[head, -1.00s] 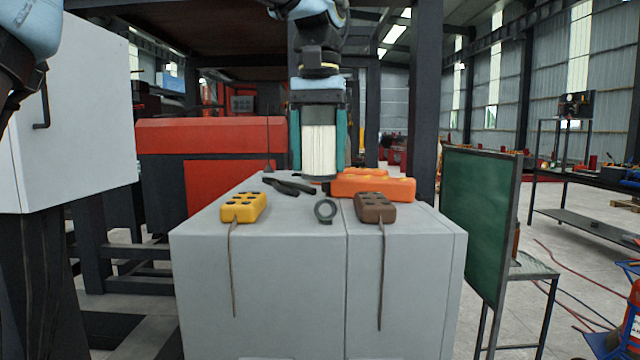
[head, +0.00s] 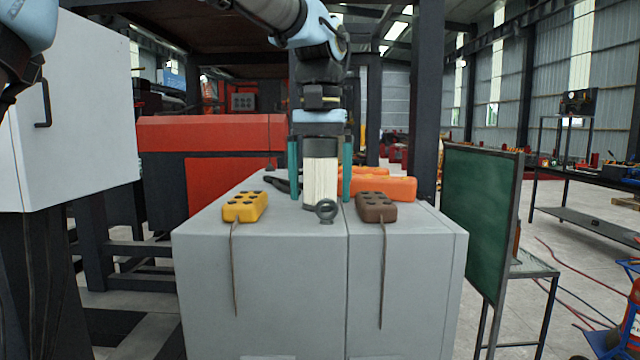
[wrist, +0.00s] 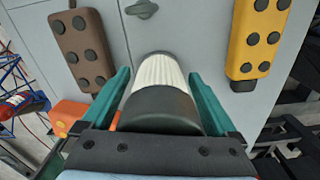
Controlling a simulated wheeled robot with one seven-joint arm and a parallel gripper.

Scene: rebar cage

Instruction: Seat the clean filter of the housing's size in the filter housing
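I cannot make out a filter housing; whether the filter's base sits in something is hidden.
A green board (head: 480,215) stands at right.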

